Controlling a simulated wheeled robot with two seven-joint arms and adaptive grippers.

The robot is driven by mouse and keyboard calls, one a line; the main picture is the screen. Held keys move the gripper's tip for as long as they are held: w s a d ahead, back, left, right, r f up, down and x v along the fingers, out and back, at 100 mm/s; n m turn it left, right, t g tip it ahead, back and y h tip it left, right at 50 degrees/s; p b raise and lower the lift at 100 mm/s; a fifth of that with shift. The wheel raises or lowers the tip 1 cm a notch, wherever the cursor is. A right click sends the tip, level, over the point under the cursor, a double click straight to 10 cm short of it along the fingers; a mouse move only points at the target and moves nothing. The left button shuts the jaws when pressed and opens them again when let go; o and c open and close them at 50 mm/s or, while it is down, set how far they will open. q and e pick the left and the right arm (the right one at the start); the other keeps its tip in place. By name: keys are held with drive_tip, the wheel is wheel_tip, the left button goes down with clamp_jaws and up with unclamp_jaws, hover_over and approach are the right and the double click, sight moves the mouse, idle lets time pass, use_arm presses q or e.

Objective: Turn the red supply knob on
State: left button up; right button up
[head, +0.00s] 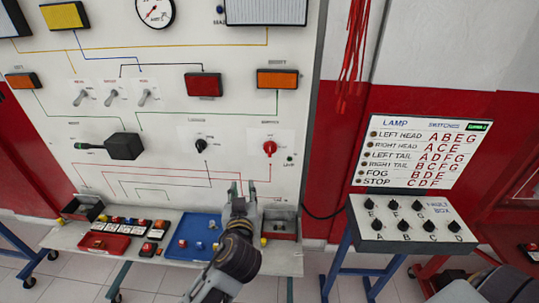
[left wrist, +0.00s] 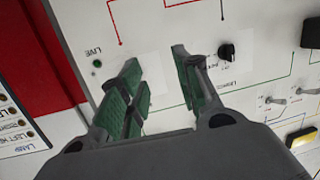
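The red supply knob (head: 269,148) sits on a pale square plate on the white panel in the head view, right of a black knob (head: 200,145). My left gripper (head: 242,189) is below and slightly left of the red knob, fingers pointing up toward the panel. It is open and empty, apart from the knob. In the left wrist view, its green-padded fingers (left wrist: 160,85) stand apart before the panel, with the black knob (left wrist: 226,50) beyond one finger. The red knob is not visible there. My right gripper is not in view.
A small LIVE lamp (head: 290,160) is beside the red knob. Below the panel, a shelf holds a blue tray (head: 182,248), a red tray (head: 104,243) and small bins. A fault box (head: 412,222) stands at right under a LAMP chart (head: 424,152). Red cables (head: 355,40) hang beside the panel.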

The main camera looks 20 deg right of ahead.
use_arm(q)
drive_tip(key=s+d+r+m+h, duration=0.1)
drive_tip(key=d+r+m+h, duration=0.1)
drive_tip(key=d, duration=0.4)
drive_tip(key=shift+s+d+r+t+h, duration=0.25)
drive_tip(key=shift+r+t+h, duration=0.15)
drive_tip(key=shift+r+h, duration=0.1)
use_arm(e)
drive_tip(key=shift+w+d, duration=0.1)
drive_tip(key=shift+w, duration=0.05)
